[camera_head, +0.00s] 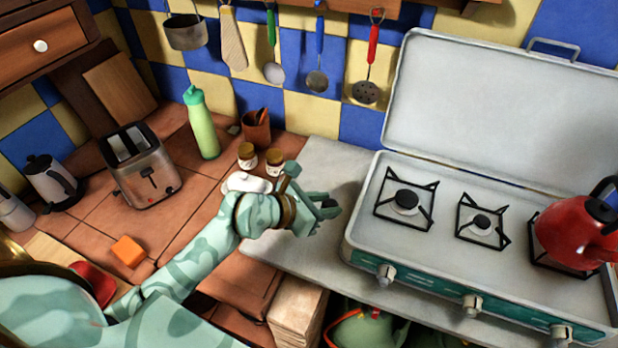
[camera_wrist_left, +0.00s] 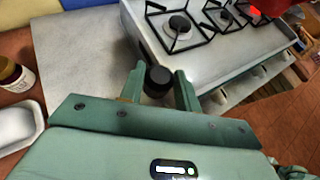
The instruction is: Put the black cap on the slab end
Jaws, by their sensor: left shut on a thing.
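My left gripper (camera_head: 318,206) is shut on the black cap (camera_wrist_left: 158,80), a small dark round piece between its fingertips in the left wrist view. In the head view the cap (camera_head: 328,210) shows as a dark shape at the fingers. The gripper holds it above the pale grey slab (camera_head: 290,250), left of the stove. The slab also shows in the left wrist view (camera_wrist_left: 85,60). I cannot tell the exact gap between the cap and the slab. The forearm hides part of the slab's left side. My right gripper is not in view.
The open camping stove (camera_head: 365,235) with a red kettle (camera_head: 575,232) stands right of the slab. Two small jars (camera_head: 274,162), a white dish (camera_head: 245,183), a green bottle (camera_head: 202,125) and a toaster (camera_head: 142,170) are on the left tiled counter. The slab's bare surface is clear.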

